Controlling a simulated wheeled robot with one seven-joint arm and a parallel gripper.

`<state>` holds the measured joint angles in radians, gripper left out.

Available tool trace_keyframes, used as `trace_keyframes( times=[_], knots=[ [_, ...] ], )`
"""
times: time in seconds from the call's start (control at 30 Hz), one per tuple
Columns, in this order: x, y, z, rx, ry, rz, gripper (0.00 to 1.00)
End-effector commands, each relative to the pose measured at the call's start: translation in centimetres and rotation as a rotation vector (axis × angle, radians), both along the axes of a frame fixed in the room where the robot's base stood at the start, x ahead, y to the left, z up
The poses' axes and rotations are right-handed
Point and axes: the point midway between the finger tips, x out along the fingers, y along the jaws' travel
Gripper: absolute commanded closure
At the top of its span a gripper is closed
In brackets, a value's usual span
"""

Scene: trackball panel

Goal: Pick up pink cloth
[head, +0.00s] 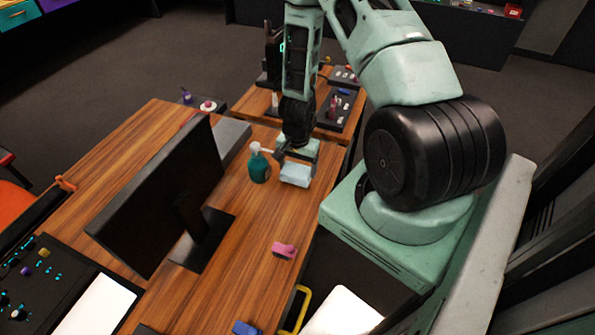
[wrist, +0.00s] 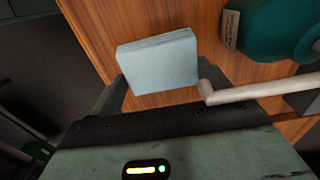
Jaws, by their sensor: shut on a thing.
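The pink cloth (head: 284,250), a small folded block, lies on the wooden table near its right edge, in front of the monitor. It does not show in the wrist view. My gripper (head: 298,161) is farther back, apart from the cloth. It is shut on a light blue block (head: 296,175), which also shows between the fingers in the wrist view (wrist: 158,62). I cannot tell whether the light blue block touches the table.
A teal spray bottle (head: 259,168) stands close to the left of my gripper; its pale nozzle reaches near a finger in the wrist view (wrist: 255,92). A black monitor (head: 165,195) stands left. A blue block (head: 245,328) lies at the front. The table around the pink cloth is clear.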

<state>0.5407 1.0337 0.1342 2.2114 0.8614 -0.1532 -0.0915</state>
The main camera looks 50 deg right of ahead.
Motion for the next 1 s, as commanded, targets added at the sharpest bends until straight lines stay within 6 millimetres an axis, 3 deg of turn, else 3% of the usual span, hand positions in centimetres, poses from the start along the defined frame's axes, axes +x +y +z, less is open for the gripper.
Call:
trace_keyframes(
  times=[0.07, 0.27, 0.7, 0.8, 1.0],
  knots=[
    [0.1, 0.0, 0.8, -0.002, -0.002, 0.002, 0.41],
    [-2.8, -1.0, 0.6, 0.002, 0.002, -0.006, 0.41],
    [-13.2, -4.6, 0.6, 0.001, 0.001, -0.007, 0.41],
    [-14.9, -5.1, 1.1, 0.002, 0.003, -0.006, 0.41],
    [-16.6, -5.7, 1.2, 0.003, 0.002, -0.002, 0.41]
  ],
)
